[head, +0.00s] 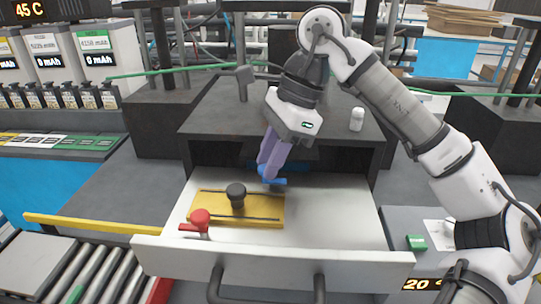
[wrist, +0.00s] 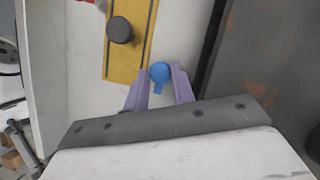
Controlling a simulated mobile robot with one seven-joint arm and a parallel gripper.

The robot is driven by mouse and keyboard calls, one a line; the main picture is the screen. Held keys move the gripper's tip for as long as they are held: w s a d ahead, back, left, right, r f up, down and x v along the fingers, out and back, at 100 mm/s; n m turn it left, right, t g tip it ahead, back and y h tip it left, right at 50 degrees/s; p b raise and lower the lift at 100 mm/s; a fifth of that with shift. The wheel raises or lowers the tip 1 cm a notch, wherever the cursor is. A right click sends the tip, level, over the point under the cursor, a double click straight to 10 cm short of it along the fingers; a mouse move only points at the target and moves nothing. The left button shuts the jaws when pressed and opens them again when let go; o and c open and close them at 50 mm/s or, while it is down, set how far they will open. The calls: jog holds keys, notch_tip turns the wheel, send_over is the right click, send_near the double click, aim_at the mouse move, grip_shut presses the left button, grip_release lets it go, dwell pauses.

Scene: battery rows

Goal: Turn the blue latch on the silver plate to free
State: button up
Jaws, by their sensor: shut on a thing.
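The blue latch (head: 272,181) is at the back of the open drawer, right of a yellow plate; its round head and short tab show in the wrist view (wrist: 160,72). My gripper (head: 266,172) reaches down into the drawer with its purple fingers at the latch. In the wrist view my gripper (wrist: 159,78) has one finger on each side of the latch, shut on it. The fingers partly hide the latch in the head view. I cannot make out a separate silver plate under it against the pale drawer floor.
The yellow plate (head: 258,208) carries a dark knob (head: 236,194) and a red latch (head: 200,218) stands at its front left. The drawer (head: 335,222) has raised walls and a cabinet (head: 310,118) overhangs its back. A white bottle (head: 356,119) stands on top.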

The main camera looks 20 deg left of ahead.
jog(key=o, duration=1)
